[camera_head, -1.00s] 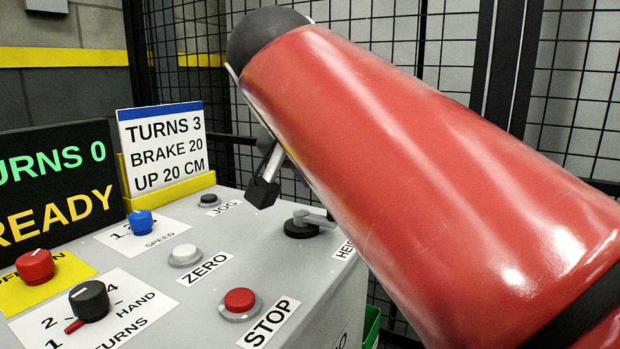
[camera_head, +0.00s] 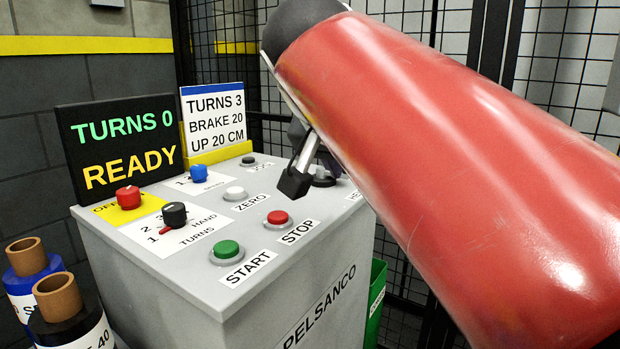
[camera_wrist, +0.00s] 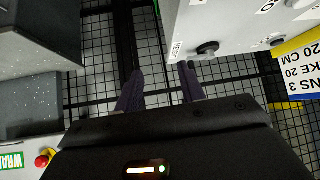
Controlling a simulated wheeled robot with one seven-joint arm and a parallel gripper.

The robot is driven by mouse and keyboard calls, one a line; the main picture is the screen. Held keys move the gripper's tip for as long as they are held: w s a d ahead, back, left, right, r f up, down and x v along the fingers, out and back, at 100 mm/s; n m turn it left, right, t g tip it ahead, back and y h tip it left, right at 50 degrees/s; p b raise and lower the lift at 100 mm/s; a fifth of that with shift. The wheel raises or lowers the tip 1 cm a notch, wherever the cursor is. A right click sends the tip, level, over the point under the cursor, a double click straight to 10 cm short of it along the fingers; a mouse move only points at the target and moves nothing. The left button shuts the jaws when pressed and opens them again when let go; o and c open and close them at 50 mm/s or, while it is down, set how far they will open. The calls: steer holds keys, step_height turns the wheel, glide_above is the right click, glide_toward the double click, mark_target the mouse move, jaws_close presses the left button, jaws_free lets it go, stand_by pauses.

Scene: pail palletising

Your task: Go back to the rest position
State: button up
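My gripper (camera_head: 295,183) is in front of the control console (camera_head: 150,262) in the head view, above its top and near the HEIGHT knob (camera_head: 322,178). My red arm hides part of the console's right side. In the wrist view, my gripper (camera_wrist: 160,84) has its two dark fingers apart, with only mesh and floor between them. It is open and empty. The console's screen (camera_head: 120,148) reads TURNS 0 and READY. A card (camera_head: 213,118) beside it reads TURNS 3, BRAKE 20, UP 20 CM.
The console top carries a green START button (camera_head: 226,250), a red STOP button (camera_head: 277,217) and several knobs. Two rolls with brown cores (camera_head: 58,297) stand at the lower left. A green bin (camera_head: 376,300) stands right of the console. Black mesh fencing (camera_head: 560,90) closes the back.

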steer(key=s+d+f+n+g+y, duration=0.1)
steer(key=s+d+f, duration=0.2)
steer(key=f, duration=0.6)
steer(key=s+d+f+n+y, duration=0.1)
steer(key=s+d+f+n, duration=0.1)
steer(key=s+f, duration=0.4)
steer(key=s+d+f+n+g+y, duration=0.1)
steer(key=s+d+f, duration=0.3)
steer(key=f, duration=1)
steer(key=shift+s+d+n+g+y, duration=0.3)
steer(key=shift+s+n, duration=0.1)
steer(key=shift+s, duration=0.1)
